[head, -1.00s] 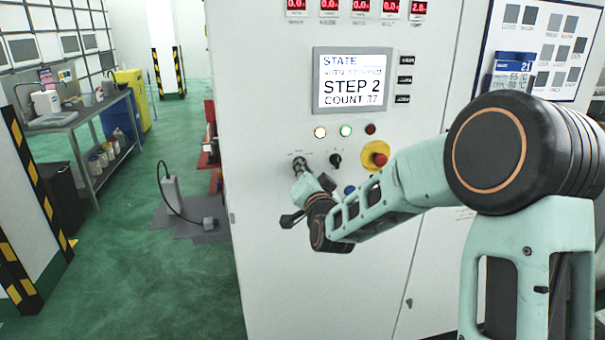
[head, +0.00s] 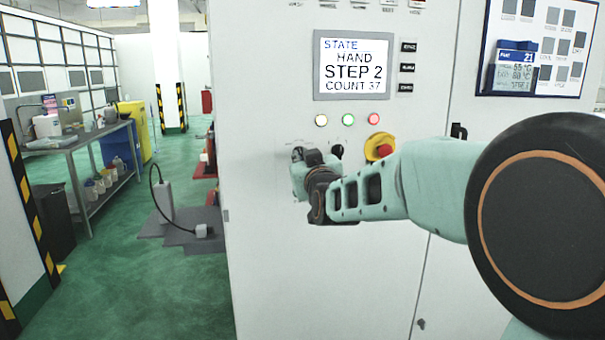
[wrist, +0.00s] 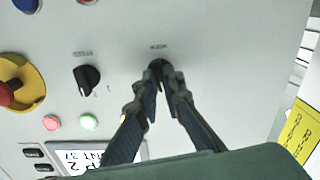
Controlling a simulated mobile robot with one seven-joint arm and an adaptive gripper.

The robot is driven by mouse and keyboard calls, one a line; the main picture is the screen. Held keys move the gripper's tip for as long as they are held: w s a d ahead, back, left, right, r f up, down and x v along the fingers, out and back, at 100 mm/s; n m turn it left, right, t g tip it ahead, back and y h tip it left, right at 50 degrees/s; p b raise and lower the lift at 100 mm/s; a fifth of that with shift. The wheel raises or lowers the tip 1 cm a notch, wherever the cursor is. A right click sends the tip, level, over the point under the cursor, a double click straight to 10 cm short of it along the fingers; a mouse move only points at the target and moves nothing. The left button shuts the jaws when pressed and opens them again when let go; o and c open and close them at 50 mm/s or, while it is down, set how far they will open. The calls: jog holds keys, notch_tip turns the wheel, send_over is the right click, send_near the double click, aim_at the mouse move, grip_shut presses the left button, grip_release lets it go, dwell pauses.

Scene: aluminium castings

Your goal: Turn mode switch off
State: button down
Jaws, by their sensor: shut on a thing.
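The mode switch (wrist: 156,66) is a small dark rotary knob on the white cabinet front, under a label too blurred to read. My gripper (wrist: 160,82) is shut on it, with one finger on each side, and they hide most of the knob. In the head view my gripper (head: 298,158) is at the panel below the lamps, and my wrist covers much of the knob. The display (head: 352,66) reads STATE HAND, STEP 2, COUNT 37.
A second black selector (wrist: 88,80) sits close beside the gripped knob. A red emergency stop on a yellow base (head: 379,147) is to the right. Yellowish, green and red lamps (head: 374,119) glow above. Open green floor (head: 130,260) lies left of the cabinet.

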jog(key=shift+n+b, duration=2.2)
jog(key=shift+n, duration=1.1)
jog(key=c, duration=2.1)
grip_release()
notch_tip(320, 180, up, 10)
